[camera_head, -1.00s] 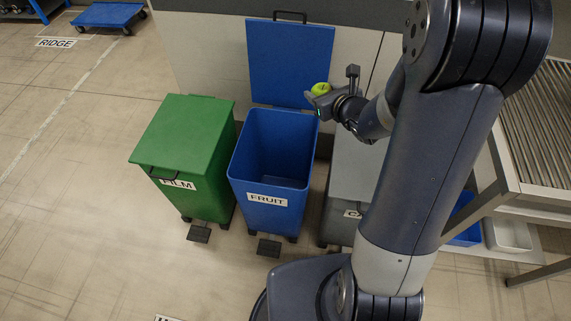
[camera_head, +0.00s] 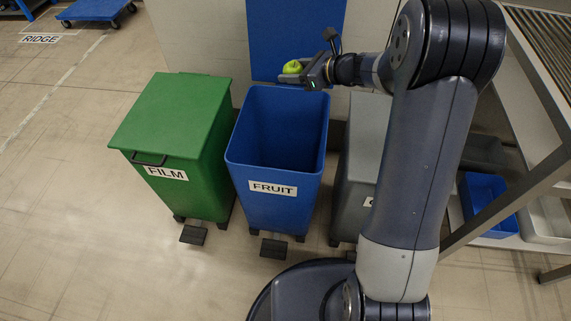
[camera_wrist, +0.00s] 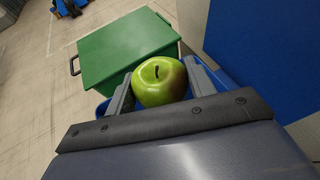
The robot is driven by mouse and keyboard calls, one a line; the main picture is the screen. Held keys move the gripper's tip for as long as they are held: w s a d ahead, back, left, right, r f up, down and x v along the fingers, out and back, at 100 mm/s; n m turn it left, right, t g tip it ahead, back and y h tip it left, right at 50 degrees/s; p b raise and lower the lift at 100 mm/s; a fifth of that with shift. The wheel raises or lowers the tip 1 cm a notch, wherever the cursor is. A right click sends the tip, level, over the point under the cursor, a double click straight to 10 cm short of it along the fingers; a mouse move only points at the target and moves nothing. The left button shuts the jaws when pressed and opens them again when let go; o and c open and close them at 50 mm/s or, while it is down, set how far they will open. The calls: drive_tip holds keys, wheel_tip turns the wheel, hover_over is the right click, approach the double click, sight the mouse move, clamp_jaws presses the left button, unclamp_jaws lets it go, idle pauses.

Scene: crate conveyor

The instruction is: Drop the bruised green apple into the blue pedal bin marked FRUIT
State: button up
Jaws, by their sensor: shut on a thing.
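The green apple (camera_head: 292,67) is held between the two fingers of my gripper (camera_head: 298,73), above the back part of the blue bin. In the wrist view the apple (camera_wrist: 159,81) sits between the fingertips, stem facing the camera; no bruise can be made out. The blue pedal bin (camera_head: 274,160) carries a FRUIT label (camera_head: 273,188). Its blue lid (camera_head: 297,35) stands raised at the back, and the inside looks empty where visible. In the wrist view only a little of the bin shows behind the gripper.
A green bin (camera_head: 172,130) marked FILM, lid shut, stands just left of the blue bin. A grey bin (camera_head: 362,165), partly hidden by my arm, stands to the right. A metal conveyor frame (camera_head: 520,180) is at the right. Open floor lies in front and left.

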wheel_tip(320, 180, down, 13)
drive_tip(key=a+n+g+y+b, duration=0.1)
drive_tip(key=n+g+b, duration=0.1)
drive_tip(key=b, duration=0.8)
drive_tip(key=shift+w+a, duration=0.25)
drive_tip(key=shift+a, duration=0.15)
drive_tip(key=shift+f, duration=0.1)
drive_tip(key=o, duration=1.1)
drive_tip(key=p+v, duration=0.3)
drive_tip(key=v, duration=0.7)
drive_tip(key=shift+d, duration=0.45)
drive_tip(key=shift+a, duration=0.1)
